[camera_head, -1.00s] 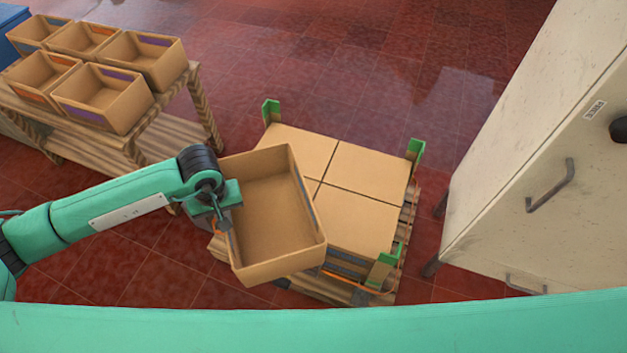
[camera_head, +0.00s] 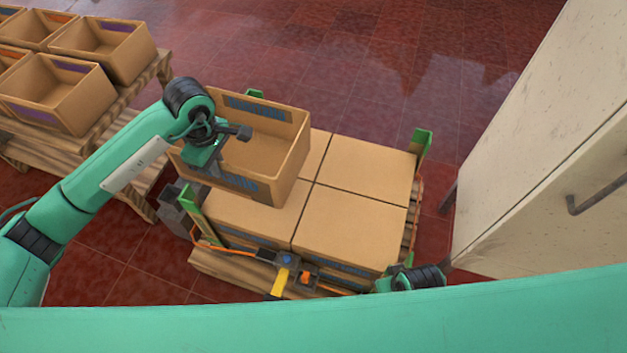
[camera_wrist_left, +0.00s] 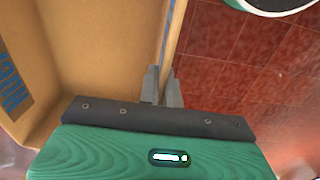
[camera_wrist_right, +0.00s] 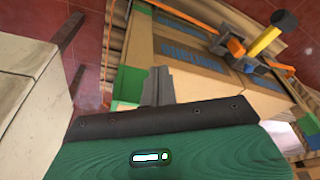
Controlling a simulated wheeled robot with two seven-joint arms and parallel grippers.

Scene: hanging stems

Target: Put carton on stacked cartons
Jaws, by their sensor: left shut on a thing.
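My left gripper (camera_head: 212,168) is shut on the near wall of an open, empty carton (camera_head: 262,150) with blue label strips. In the left wrist view its fingers (camera_wrist_left: 163,86) pinch the wall of this carton (camera_wrist_left: 95,50). The carton hangs over the back-left part of the stacked cartons (camera_head: 350,215), hiding some of their tops; I cannot tell whether it touches them. The stack has flat brown tops and stands on a wooden pallet (camera_head: 232,278). My right gripper (camera_wrist_right: 158,86) is beside the stack near a green corner post (camera_wrist_right: 130,84); its finger gap is unclear.
Green corner posts (camera_head: 422,143) rise around the stack. A yellow-handled tool (camera_head: 281,279) and an orange strap (camera_head: 215,245) are at the stack's front side. A wooden rack (camera_head: 95,150) with several open cartons stands left. A pale cabinet (camera_head: 545,150) stands right. Red floor behind is clear.

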